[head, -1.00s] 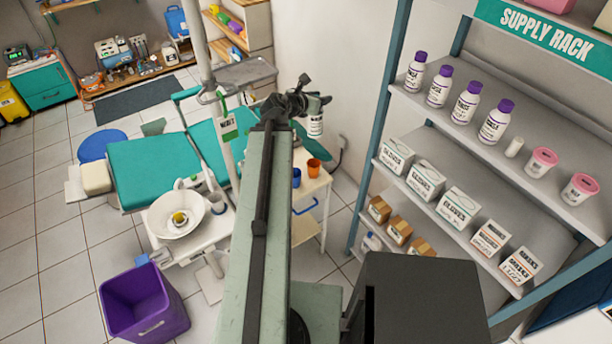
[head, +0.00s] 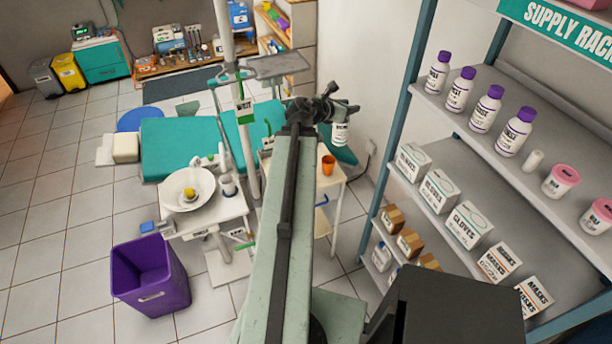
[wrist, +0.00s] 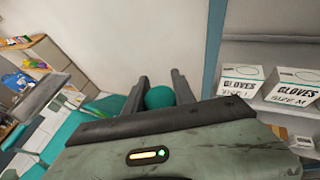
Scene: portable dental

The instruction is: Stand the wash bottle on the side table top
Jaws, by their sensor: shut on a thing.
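My gripper (head: 324,108) is shut on a small white bottle with a dark-lettered label (head: 341,134), which I take to be the wash bottle. It hangs roughly upright at the arm's end, in front of the wall. In the wrist view, my gripper's fingers (wrist: 160,88) stand either side of a round teal shape (wrist: 159,97); I cannot tell whether it is the bottle's top. The white side table (head: 327,188) is below and behind my arm in the head view, partly hidden. An orange cup (head: 328,165) stands on its top.
The supply rack (head: 440,110) with bottles and boxes rises close on the right. The teal dental chair (head: 180,147) and a white basin (head: 187,190) are left of my arm. A pole with a grey tray (head: 277,66) stands near the table. A purple bin (head: 150,277) is at lower left.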

